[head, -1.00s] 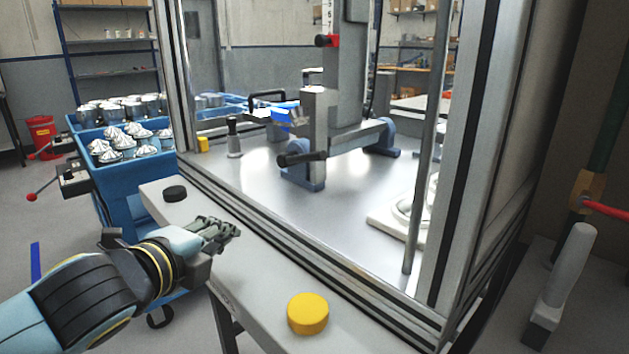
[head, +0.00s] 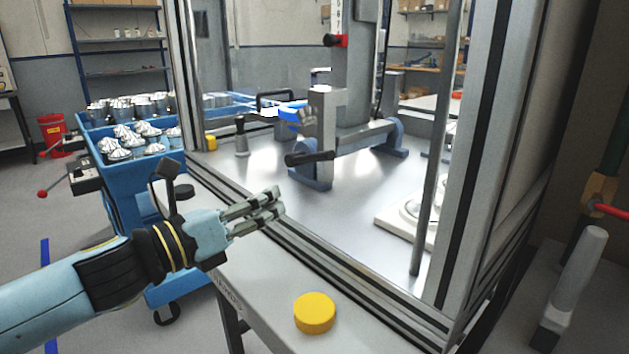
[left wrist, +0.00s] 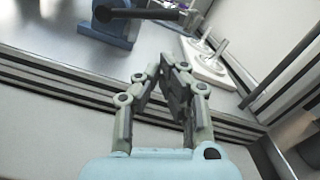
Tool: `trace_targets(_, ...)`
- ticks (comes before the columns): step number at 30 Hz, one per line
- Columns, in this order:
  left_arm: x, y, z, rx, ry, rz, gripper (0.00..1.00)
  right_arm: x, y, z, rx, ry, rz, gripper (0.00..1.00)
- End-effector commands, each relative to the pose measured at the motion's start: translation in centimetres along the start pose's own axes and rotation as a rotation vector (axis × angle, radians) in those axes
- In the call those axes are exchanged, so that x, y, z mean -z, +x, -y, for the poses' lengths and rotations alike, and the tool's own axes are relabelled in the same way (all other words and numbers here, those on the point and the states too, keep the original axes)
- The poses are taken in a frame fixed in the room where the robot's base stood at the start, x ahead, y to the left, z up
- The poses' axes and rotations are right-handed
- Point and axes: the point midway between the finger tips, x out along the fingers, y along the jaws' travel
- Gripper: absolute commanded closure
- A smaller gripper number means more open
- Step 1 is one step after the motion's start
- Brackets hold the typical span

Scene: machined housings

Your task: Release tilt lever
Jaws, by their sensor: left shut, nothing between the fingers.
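A lever with a black grip (head: 309,159) sticks out from the blue-and-grey fixture (head: 318,130) inside the machine enclosure. I cannot tell for sure that it is the tilt lever. My left gripper (head: 272,202) is shut and empty over the enclosure's front sill, apart from the lever and nearer to me. In the left wrist view the shut fingers (left wrist: 165,70) point toward the machine floor, with the black grip (left wrist: 140,13) beyond them at the top. My right gripper is not in view.
A metal post (head: 435,150) stands at the right of the opening. Blue bins of metal parts (head: 130,175) stand left. A white plate (head: 400,222) lies inside.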

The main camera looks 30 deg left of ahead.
Motion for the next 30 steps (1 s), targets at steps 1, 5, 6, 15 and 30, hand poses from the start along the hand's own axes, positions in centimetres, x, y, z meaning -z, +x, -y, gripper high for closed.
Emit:
trace_targets(1,-0.2,0.2,0.0,-0.001,-0.001,0.002,1.0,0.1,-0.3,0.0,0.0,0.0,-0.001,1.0)
trace_targets(5,-0.7,1.1,0.0,-0.004,-0.001,0.008,1.0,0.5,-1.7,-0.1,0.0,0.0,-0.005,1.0)
trace_targets(6,-0.8,1.6,0.1,-0.004,-0.002,0.009,1.0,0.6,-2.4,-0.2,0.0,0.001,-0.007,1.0)
trace_targets(15,-0.5,6.9,0.1,-0.002,-0.005,0.004,1.0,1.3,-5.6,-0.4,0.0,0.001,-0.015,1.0)
trace_targets(30,0.0,10.0,0.0,0.0,-0.003,0.0,1.0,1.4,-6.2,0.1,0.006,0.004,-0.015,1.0)
